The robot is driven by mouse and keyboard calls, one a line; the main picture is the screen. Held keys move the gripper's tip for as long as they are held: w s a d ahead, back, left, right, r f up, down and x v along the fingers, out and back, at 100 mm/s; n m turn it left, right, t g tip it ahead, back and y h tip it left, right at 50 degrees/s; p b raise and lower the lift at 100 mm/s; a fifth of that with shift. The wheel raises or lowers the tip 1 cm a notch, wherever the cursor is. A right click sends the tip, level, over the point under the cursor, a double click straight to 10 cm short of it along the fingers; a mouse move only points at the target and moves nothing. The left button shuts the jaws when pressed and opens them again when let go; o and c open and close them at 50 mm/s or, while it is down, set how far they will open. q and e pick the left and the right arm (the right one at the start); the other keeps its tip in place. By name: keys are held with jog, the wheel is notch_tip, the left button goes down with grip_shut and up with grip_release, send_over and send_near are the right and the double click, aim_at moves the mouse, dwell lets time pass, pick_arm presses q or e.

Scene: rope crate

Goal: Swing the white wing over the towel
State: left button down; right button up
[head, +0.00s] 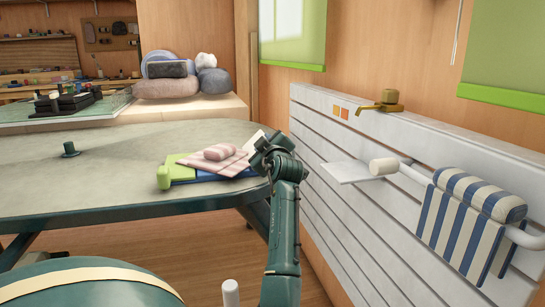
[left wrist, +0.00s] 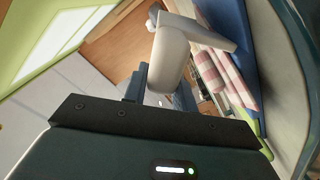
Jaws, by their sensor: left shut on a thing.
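The pink-and-white striped towel (head: 222,160) lies folded on a flat folding board with a green wing (head: 178,172) at left and a blue part (head: 212,176) under the towel. The white wing (head: 255,140) stands tilted up at the board's right side, partly hidden by my gripper. My left gripper (head: 268,152) is shut on the white wing's edge grip. In the left wrist view the white wing's grip (left wrist: 168,60) rises from the jaws, with the towel (left wrist: 218,78) and blue part (left wrist: 238,45) beyond. My right gripper is not in view.
The board lies near the right end of the grey-green table (head: 95,175). A small dark green peg (head: 69,149) stands farther left. At right, a slatted white wall (head: 330,140) carries a shelf and a rail with a blue-striped towel (head: 465,220).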

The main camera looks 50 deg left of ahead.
pick_arm(q)
jog(key=s+a+n+p, duration=0.1)
jog(key=s+a+n, duration=0.2)
jog(key=s+n, duration=0.3)
jog(key=n, duration=0.3)
jog(key=shift+s+a, duration=0.2)
jog(key=shift+s, duration=0.1)
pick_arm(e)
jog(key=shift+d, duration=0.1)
pick_arm(q)
jog(key=shift+n, duration=0.3)
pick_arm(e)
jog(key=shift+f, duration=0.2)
